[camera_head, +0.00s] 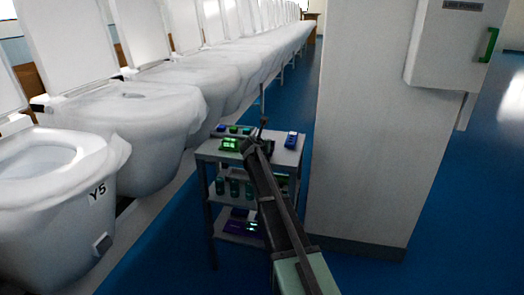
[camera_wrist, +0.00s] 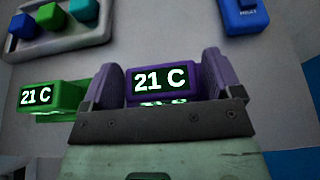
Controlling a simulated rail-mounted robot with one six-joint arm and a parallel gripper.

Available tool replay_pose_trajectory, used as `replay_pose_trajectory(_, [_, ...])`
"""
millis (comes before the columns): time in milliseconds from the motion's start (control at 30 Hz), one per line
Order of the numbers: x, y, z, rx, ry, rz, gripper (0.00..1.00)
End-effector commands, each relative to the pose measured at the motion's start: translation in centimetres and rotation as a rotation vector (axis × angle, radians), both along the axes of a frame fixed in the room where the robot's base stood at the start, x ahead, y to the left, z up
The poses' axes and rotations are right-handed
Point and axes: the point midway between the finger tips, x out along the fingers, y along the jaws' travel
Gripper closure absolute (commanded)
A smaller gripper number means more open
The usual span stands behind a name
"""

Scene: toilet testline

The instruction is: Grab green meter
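The green meter (camera_head: 230,145) stands on the top of a small cart, left of my gripper (camera_head: 260,140). In the wrist view the green meter (camera_wrist: 48,98) is at the left, outside my gripper's left finger, with its display reading 21 C. My gripper (camera_wrist: 162,85) has its two fingers well apart, with a purple meter (camera_wrist: 160,82), also reading 21 C, between them. The purple meter fills most of the gap; I cannot tell whether the fingers press on it. The head view hides the purple meter behind my arm.
A tray (camera_wrist: 75,42) with several coloured blocks lies behind the green meter. A blue meter (camera_head: 291,140) is at the cart's right. The cart (camera_head: 212,152) has lower shelves with more items. Toilets (camera_head: 150,110) line the left; a white cabinet (camera_head: 365,130) stands close on the right.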

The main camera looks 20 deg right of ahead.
Motion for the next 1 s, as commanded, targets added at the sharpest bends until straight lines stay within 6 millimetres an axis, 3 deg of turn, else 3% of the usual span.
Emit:
replay_pose_trajectory(33, [0.0,0.0,0.0,0.000,0.000,0.000,0.23])
replay_pose_trajectory(267, [0.0,0.0,0.0,0.000,0.000,0.000,0.57])
replay_pose_trajectory(667, [0.0,0.0,1.1,0.000,0.000,0.000,0.57])
replay_pose_trajectory(867, [0.0,0.0,4.5,0.000,0.000,0.000,0.57])
replay_pose_trajectory(1000, [0.0,0.0,9.2,0.000,0.000,0.000,0.57])
